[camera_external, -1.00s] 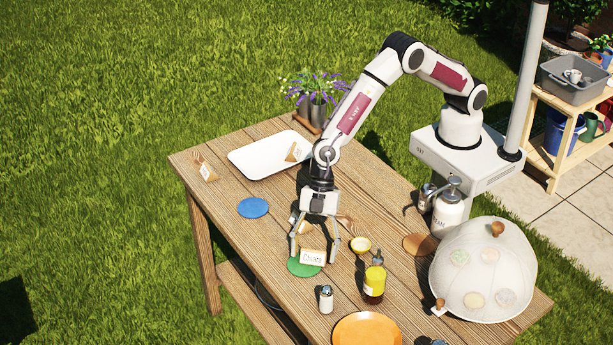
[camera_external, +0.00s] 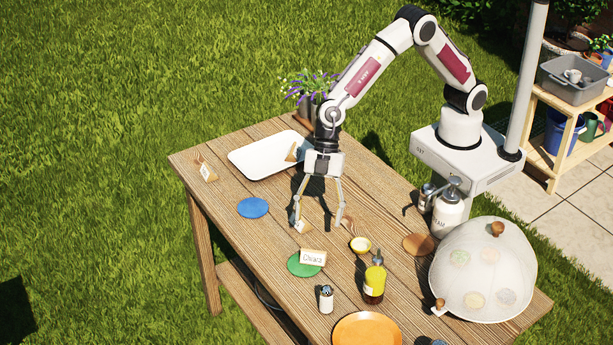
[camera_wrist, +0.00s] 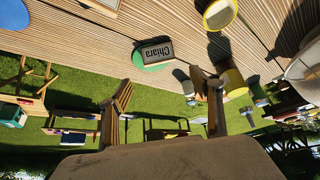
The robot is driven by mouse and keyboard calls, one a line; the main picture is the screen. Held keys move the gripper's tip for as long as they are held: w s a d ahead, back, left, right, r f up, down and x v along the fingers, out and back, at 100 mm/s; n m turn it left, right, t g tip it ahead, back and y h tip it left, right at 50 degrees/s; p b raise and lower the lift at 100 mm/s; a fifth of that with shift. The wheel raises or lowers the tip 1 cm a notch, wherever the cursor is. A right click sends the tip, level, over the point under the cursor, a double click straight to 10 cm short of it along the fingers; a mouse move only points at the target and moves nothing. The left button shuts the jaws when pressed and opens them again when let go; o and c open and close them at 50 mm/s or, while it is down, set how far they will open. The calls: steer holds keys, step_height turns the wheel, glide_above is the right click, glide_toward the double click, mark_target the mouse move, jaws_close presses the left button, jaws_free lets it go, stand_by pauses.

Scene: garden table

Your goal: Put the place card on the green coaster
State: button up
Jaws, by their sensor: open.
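The place card (camera_external: 313,257), a small wooden tent with "Chiara" on its white face, stands upright on the green coaster (camera_external: 299,269). It sits off centre, toward the coaster's right side, and its end seems to reach about the rim. In the wrist view the card (camera_wrist: 157,51) covers much of the green coaster (camera_wrist: 139,60). My gripper (camera_external: 318,223) is open and empty, above and behind the card, clear of it. In the wrist view its spread fingers (camera_wrist: 165,88) show with nothing between them.
A blue coaster (camera_external: 253,208), yellow bowl (camera_external: 360,245), oil bottle (camera_external: 374,283), shaker (camera_external: 326,300) and orange plate (camera_external: 366,331) surround the area.

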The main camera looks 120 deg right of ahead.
steer(key=shift+v, duration=1.05)
steer(key=w+d+r+m+t+h, duration=0.1)
steer(key=d+r+t, duration=0.15)
steer(key=r, duration=0.65)
steer(key=w+d+r+m+t, duration=0.1)
steer(key=r+t, duration=0.3)
steer(key=r, duration=0.5)
steer(key=s+d+r+m+t+h, duration=0.2)
steer(key=s+d+r+m+h, duration=0.25)
steer(key=s+d+r, duration=0.5)
steer(key=s+d+f+m+g+h, duration=0.1)
steer(key=s+d+g, duration=0.1)
steer(key=s, duration=0.7)
steer(key=s+d+f+m+g+h, duration=0.1)
steer(key=s+d+f+m+g, duration=0.1)
steer(key=s, duration=0.6)
steer(key=s+a+f+g+y, duration=0.1)
steer(key=s+a+f, duration=0.3)
steer(key=s, duration=0.4)
steer(key=s+a+f+g+y, duration=0.2)
steer(key=s+a+f, duration=0.2)
steer(key=s, duration=0.4)
steer(key=shift+s+n, duration=0.35)
steer(key=shift+n, duration=0.1)
